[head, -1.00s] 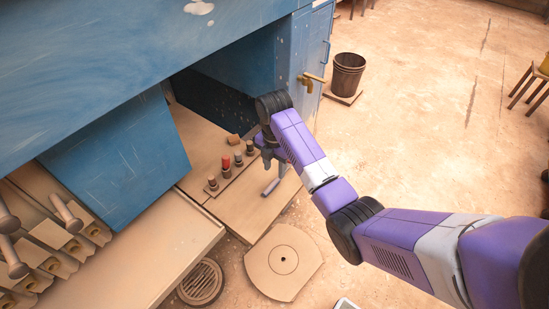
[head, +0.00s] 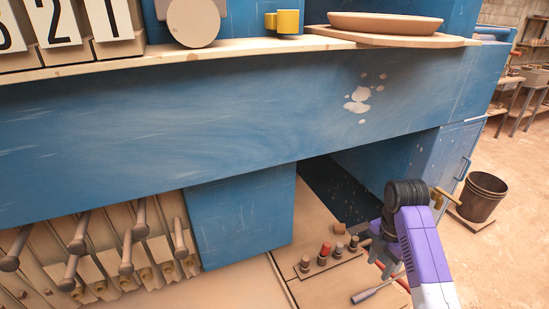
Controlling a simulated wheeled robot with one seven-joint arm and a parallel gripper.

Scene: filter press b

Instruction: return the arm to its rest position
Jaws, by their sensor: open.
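My purple and black arm (head: 425,240) reaches in from the lower right of the head view. My gripper (head: 385,268) is at its end, above the right part of the low wooden panel (head: 320,291). The gripper is open and small in the picture; nothing shows between its fingers. A grey-handled rod (head: 366,295) lies just below it; I cannot tell whether they touch. A row of knobs, one of them red (head: 325,249), stands just left of the gripper.
Several pegs (head: 128,250) stick out at lower left.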

